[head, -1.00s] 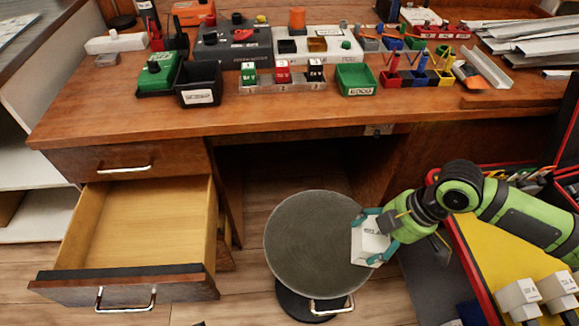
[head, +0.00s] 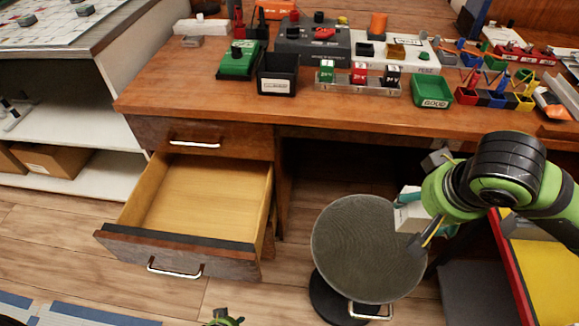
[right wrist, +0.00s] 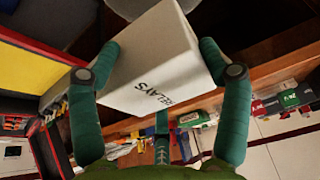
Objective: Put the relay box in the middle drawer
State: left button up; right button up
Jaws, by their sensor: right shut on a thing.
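The relay box (right wrist: 150,65) is a white box lettered "RELAYS", held between the two teal fingers of my right gripper (right wrist: 158,52). In the head view, the box (head: 408,214) is partly hidden by my arm and overlaps the right side of the round stool. The middle drawer (head: 203,198) is pulled open on the left of the desk, below a closed upper drawer. Its light wooden inside looks empty. My right gripper is well to the right of it.
The round grey stool (head: 366,245) stands right of the open drawer. The desk top (head: 190,105) holds bins, labelled blocks and devices. A yellow, red-edged surface (head: 535,275) lies at right. White shelves (head: 75,125) stand at left.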

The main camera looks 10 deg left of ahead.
aim_at(212, 218)
jog(key=j, duration=1.95)
jog(key=i+j, duration=0.3)
